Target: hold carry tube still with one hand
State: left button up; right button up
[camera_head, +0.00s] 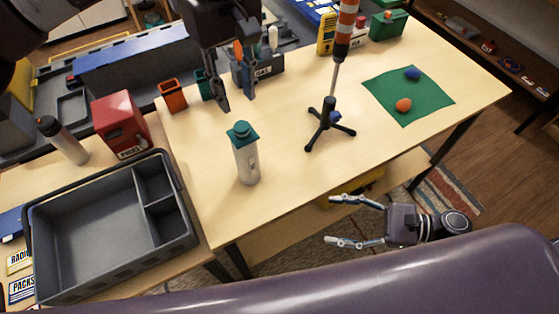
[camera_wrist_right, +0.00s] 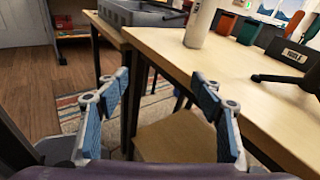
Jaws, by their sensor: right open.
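The carry tube appears to be the white cylinder with a teal cap (camera_head: 245,155), upright on the light wooden table (camera_head: 290,185) near its front left. Its pale lower body also shows at the top of the right wrist view (camera_wrist_right: 201,24). My left gripper (camera_head: 236,100) hangs fingers down over the table, behind the tube in the head view and apart from it. Its fingers are spread with no held thing visible. My right gripper (camera_head: 342,221) is open and empty in front of the table's front edge; its spread fingers show in the right wrist view (camera_wrist_right: 165,98).
A black tripod stand (camera_head: 329,125) with a striped pole stands right of the tube. A green mat (camera_head: 425,97) holds an orange and a blue item. A grey divided tray (camera_head: 90,235) and red box (camera_head: 121,125) are at left. Small orange (camera_head: 173,97) and teal containers stand behind.

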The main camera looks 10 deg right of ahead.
jog(key=s+a+r+n+g, duration=0.1)
jog(key=a+r+n+g, duration=0.1)
jog(key=a+n, duration=0.1)
pick_arm(q)
jog(key=shift+w, duration=0.1)
pick_arm(e)
jog(key=m+t+y, duration=0.1)
jog(key=m+t, duration=0.2)
jog(key=m, duration=0.2)
send_near(258, 159)
jog(key=x, duration=0.2)
jog(key=f+x, duration=0.1)
jog(key=x, duration=0.1)
jog(key=shift+w+a, duration=0.1)
jog(key=shift+a, duration=0.15)
jog(key=shift+w+a+r, duration=0.15)
jog(key=shift+w+a, duration=0.05)
jog(key=shift+a, duration=0.1)
jog(key=x, duration=0.7)
jog(key=shift+w+a+r, duration=0.1)
jog(key=shift+a, duration=0.2)
